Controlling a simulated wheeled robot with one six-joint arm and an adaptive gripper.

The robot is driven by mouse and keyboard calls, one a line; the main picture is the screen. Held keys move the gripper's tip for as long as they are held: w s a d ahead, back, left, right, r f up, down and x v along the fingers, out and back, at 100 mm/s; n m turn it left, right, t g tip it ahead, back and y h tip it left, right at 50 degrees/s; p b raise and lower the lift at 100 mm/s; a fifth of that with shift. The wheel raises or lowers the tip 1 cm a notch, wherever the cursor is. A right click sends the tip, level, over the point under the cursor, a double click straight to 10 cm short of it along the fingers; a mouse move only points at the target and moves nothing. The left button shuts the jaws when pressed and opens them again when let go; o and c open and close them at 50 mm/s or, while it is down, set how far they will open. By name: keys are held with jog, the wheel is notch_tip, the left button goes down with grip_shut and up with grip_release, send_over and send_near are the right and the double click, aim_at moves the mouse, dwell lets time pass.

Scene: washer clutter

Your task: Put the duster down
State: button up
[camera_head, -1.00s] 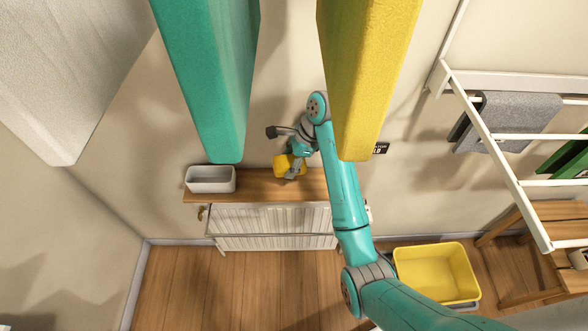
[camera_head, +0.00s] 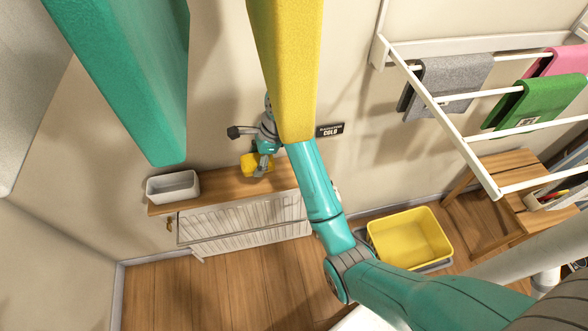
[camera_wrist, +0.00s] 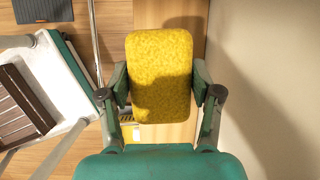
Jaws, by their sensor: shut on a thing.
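The duster is a yellow, rounded block (camera_wrist: 160,75), held between the two finger pads of my gripper (camera_wrist: 159,88) in the wrist view. My gripper is shut on it. In the head view, the duster (camera_head: 251,162) and my gripper (camera_head: 263,164) are at the right-middle part of a wooden shelf (camera_head: 222,186) above a white radiator. The wrist view shows pale wood and a shadow beyond the duster. I cannot tell whether the duster touches the shelf.
A grey-white open bin (camera_head: 172,187) stands on the shelf's left end. A yellow tub (camera_head: 410,238) is on the floor to the right. A white drying rack (camera_head: 440,115) with cloths is on the right wall. Large teal (camera_head: 135,80) and yellow (camera_head: 287,65) hanging pieces block part of the view.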

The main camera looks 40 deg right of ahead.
jog(key=s+d+f+m+t+h, duration=0.1)
jog(key=s+d+m, duration=0.3)
jog(key=s, duration=0.7)
jog(key=s+d+m+t+h, duration=0.1)
jog(key=s+d+m, duration=0.1)
jog(key=s+m, duration=0.65)
jog(key=w+d+n, duration=0.1)
jog(key=w+d, duration=0.1)
jog(key=w, duration=0.3)
jog(key=w+d+f+n, duration=0.1)
jog(key=w+d, duration=0.2)
jog(key=w, duration=0.2)
jog(key=w+d+f+n, duration=0.1)
jog(key=w+d, duration=0.1)
jog(key=w, duration=0.3)
jog(key=shift+d+f, duration=0.25)
jog(key=shift+d, duration=0.1)
jog(key=shift+w+f, duration=0.15)
jog(key=shift+f, duration=2.15)
jog(key=shift+w+d+f+h, duration=0.1)
jog(key=shift+f+h, duration=0.05)
jog(key=shift+h, duration=0.15)
jog(key=o, duration=1.1)
jog(key=shift+f, duration=0.1)
